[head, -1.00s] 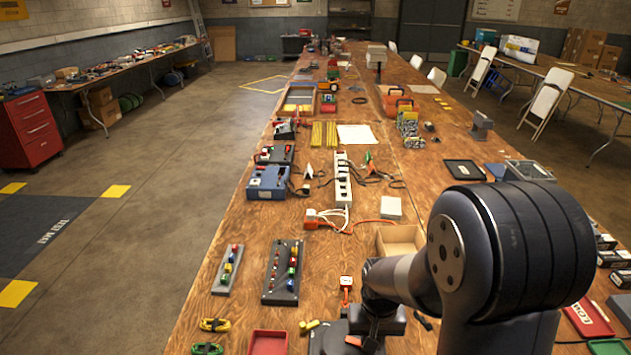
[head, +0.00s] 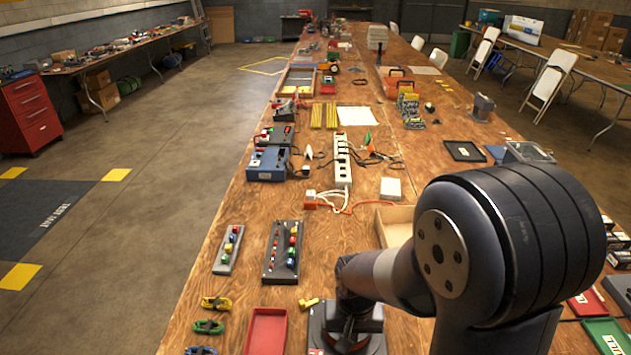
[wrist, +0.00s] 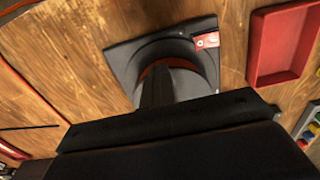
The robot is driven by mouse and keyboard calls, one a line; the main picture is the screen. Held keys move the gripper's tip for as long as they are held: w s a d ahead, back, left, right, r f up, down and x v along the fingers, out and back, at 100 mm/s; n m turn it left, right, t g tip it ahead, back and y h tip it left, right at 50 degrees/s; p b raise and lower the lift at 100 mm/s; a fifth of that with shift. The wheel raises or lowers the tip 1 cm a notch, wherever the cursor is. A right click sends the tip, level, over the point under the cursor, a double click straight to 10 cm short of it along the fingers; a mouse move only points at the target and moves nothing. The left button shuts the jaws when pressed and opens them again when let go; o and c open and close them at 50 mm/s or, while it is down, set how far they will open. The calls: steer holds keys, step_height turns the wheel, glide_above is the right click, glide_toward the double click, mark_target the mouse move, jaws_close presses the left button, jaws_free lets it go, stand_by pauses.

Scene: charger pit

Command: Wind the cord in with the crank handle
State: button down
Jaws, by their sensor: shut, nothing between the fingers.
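A dark square base with a rounded drum-like housing (wrist: 195,62) and an orange band lies under my gripper in the wrist view; I take it for the cord reel. Its square base (head: 317,322) shows partly beside my arm in the head view. A small red and white tag (wrist: 207,41) sits on the base. My gripper (wrist: 157,88) points down at the housing, its fingers shut and empty; I cannot tell whether they touch it. No crank handle can be made out; the gripper hides part of the housing. An orange cord (wrist: 28,88) runs along the wood at left.
A red tray (head: 267,332) lies just left of the base, with a small yellow piece (head: 308,303) near it. A board with coloured knobs (head: 283,252) and a white power strip (head: 342,160) lie farther up the table. An open wooden box (head: 394,228) stands behind my arm.

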steer(key=c, duration=2.2)
jaws_free()
steer(key=shift+s+f, duration=0.25)
steer(key=shift+f, duration=0.1)
steer(key=c, duration=2)
jaws_free()
steer(key=shift+c, duration=0.2)
steer(key=shift+o, duration=1)
steer(key=shift+w+r+p, duration=0.1)
steer(key=shift+r+p, duration=0.3)
steer(key=o, duration=0.4)
steer(key=shift+w+r+p, duration=0.1)
steer(key=shift+r+p, duration=0.25)
steer(key=o, duration=1)
step_height(320, 180, up, 5)
steer(key=p, duration=0.4)
steer(key=shift+w, duration=0.1)
steer(key=shift+o, duration=0.2)
steer(key=shift+r+p, duration=0.7)
steer(key=shift+r, duration=0.25)
steer(key=shift+f, duration=0.1)
step_height(320, 180, down, 8)
steer(key=b, duration=0.6)
steer(key=shift+b, duration=0.35)
